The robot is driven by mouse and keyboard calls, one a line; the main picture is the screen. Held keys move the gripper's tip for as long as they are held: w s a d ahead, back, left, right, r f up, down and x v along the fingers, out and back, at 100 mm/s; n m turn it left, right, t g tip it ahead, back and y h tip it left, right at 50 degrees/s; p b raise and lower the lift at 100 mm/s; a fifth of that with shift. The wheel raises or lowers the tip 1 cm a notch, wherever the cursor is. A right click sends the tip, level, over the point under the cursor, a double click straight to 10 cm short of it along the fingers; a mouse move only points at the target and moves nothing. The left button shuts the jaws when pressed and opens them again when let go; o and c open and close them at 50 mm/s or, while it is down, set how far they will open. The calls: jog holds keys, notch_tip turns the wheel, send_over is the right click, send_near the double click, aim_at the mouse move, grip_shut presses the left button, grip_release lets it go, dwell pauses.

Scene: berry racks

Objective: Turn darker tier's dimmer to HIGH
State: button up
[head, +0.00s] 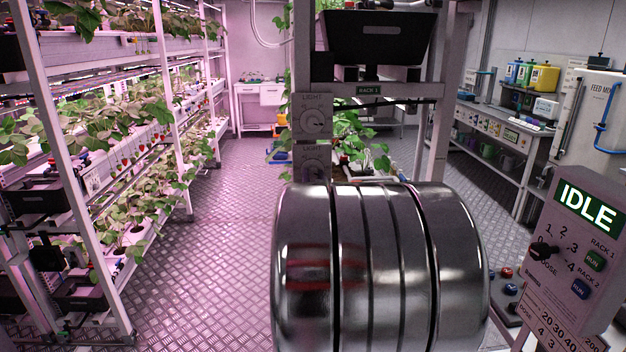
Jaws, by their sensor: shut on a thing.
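Two grey dimmer boxes are on the left post of the rack labelled RACK 1 (368,90). The upper dimmer (312,117) is marked LIGHT and has a round pale knob. The lower dimmer (312,160) sits just below, its lower part close behind my large metal arm link. The knob settings are too small to read. Which tier is darker cannot be told from here. My gripper does not show; my arm link covers the lower middle of the head view and may hide it.
A planted rack (170,95) stands at left under pink light. The diamond-plate aisle (225,220) between is clear. A control panel reading IDLE (587,210) stands close at right. A bench (500,130) with bottles and a feed tank (590,110) are at back right.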

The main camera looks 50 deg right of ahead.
jog(key=m, duration=0.5)
jog(key=shift+f, duration=0.25)
jog(key=shift+m, duration=0.4)
jog(key=o, duration=1.1)
jog(key=shift+r, duration=0.15)
jog(key=shift+c, duration=0.2)
jog(key=v, duration=1.3)
jog(key=shift+s+a, duration=0.15)
jog(key=shift+a, duration=0.2)
